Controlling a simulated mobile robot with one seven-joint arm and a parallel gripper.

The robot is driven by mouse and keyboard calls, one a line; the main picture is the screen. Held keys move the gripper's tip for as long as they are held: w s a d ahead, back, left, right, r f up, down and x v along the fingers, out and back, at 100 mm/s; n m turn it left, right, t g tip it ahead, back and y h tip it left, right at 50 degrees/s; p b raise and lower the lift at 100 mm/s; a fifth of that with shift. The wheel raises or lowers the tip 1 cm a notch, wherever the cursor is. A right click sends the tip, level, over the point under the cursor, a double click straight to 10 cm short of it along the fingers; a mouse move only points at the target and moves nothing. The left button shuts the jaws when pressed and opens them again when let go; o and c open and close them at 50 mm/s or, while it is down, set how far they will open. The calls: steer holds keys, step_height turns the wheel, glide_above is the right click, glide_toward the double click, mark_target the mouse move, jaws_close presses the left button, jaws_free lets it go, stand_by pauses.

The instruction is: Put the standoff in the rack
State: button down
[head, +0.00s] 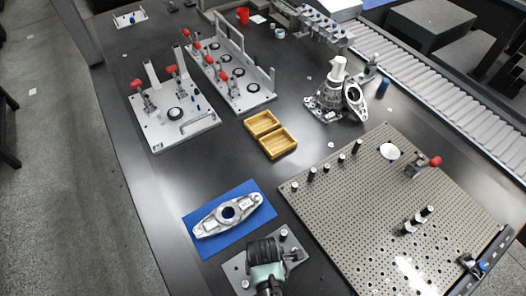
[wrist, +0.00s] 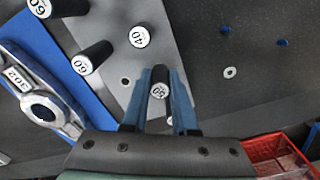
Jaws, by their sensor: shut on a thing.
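A black standoff (wrist: 159,89) with a white numbered cap, its number hard to read, is between the two blue fingers of my gripper (wrist: 158,100) in the wrist view. The fingers are shut on it. The grey rack plate (wrist: 143,16) lies below, with other black standoffs standing on it, capped 40 (wrist: 139,37) and 60 (wrist: 82,64). A small round hole (wrist: 125,82) shows in the plate just left of the fingers. I cannot tell whether the held standoff touches the plate. In the head view my gripper (head: 264,256) covers much of the rack plate (head: 237,268).
A blue mat (head: 189,222) with a metal bracket (head: 215,223) lies beside the rack. A perforated plate (head: 335,215) with several black posts is to the right. Wooden trays (head: 277,143) stand farther back. A red bin (wrist: 280,155) shows lower right in the wrist view.

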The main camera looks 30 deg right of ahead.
steer(key=shift+f, duration=0.3)
steer(key=c, duration=0.6)
jaws_free()
step_height(320, 180, up, 13)
steer(key=shift+p, duration=0.35)
